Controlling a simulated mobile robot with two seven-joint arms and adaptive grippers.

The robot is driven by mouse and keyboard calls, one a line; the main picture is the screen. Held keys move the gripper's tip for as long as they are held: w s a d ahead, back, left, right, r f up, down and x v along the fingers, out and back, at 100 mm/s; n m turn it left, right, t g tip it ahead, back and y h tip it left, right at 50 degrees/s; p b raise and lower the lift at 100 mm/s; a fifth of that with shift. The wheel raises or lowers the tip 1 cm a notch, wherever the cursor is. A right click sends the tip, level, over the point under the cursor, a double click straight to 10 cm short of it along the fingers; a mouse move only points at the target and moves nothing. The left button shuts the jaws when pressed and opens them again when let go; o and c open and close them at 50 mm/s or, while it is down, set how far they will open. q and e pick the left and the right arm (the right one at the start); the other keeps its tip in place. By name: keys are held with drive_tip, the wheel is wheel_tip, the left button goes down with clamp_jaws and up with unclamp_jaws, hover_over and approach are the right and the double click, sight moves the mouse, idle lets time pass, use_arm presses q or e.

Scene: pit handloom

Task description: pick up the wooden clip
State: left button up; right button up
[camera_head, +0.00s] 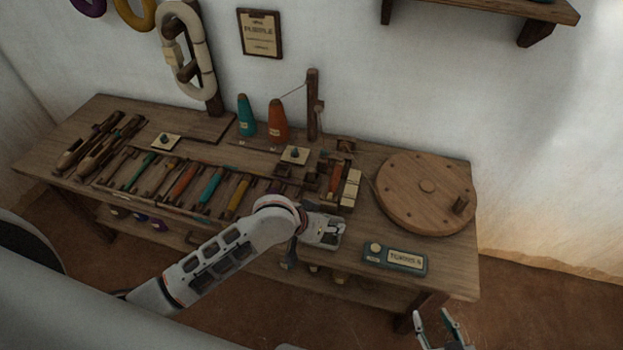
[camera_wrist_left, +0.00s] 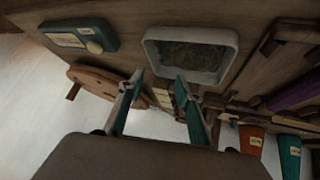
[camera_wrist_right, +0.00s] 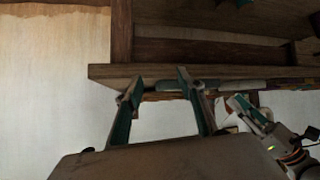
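I cannot pick out a wooden clip for certain in any view. My left gripper (camera_head: 328,232) is over the front of the bench, at a small grey tray (camera_head: 332,243) that it partly hides. In the left wrist view the tray (camera_wrist_left: 149,46) has a pale rim and a dark, unclear inside. The left fingers (camera_wrist_left: 158,84) are apart with nothing held between them. My right gripper (camera_head: 432,318) is low, off the bench's front right corner. Its fingers (camera_wrist_right: 160,80) are apart and empty, with the bench edge beyond them.
The wooden bench (camera_head: 450,275) holds a round wooden disc (camera_head: 410,185) with a knob, a blue-grey labelled box (camera_head: 395,259), a rack of coloured shuttles (camera_head: 185,182), a teal cone (camera_head: 245,115) and an orange cone (camera_head: 278,121). An upright post (camera_head: 312,105) stands at the back.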

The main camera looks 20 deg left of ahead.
sight(311, 170)
use_arm(q)
drive_tip(key=shift+n+g+y, duration=0.5)
drive_tip(key=shift+g+y, duration=0.2)
drive_tip(key=w, duration=0.2)
drive_tip(key=w+a+r, duration=0.1)
drive_tip(key=w, duration=0.1)
drive_tip(key=w+r+b, duration=0.1)
drive_tip(key=w, duration=0.1)
drive_tip(key=shift+w+a, duration=0.2)
drive_tip(key=shift+w, duration=0.2)
drive_tip(key=w+a+r+n+y, duration=0.1)
drive_tip(key=w+a, duration=0.1)
drive_tip(key=w+a+r+y+b, duration=0.1)
drive_tip(key=w+a, duration=0.2)
drive_tip(key=w+a+r+n+g+y+b, duration=0.1)
drive_tip(key=w+a, duration=0.1)
drive_tip(key=a, duration=0.1)
drive_tip(key=shift+w+a+n, duration=0.1)
drive_tip(key=shift+w+n, duration=0.2)
drive_tip(key=shift+w, duration=0.1)
drive_tip(key=b+x, duration=0.3)
drive_tip(key=x, duration=0.2)
drive_tip(key=shift+w+a+f, duration=0.1)
drive_tip(key=shift+w+f, duration=0.15)
clamp_jaws()
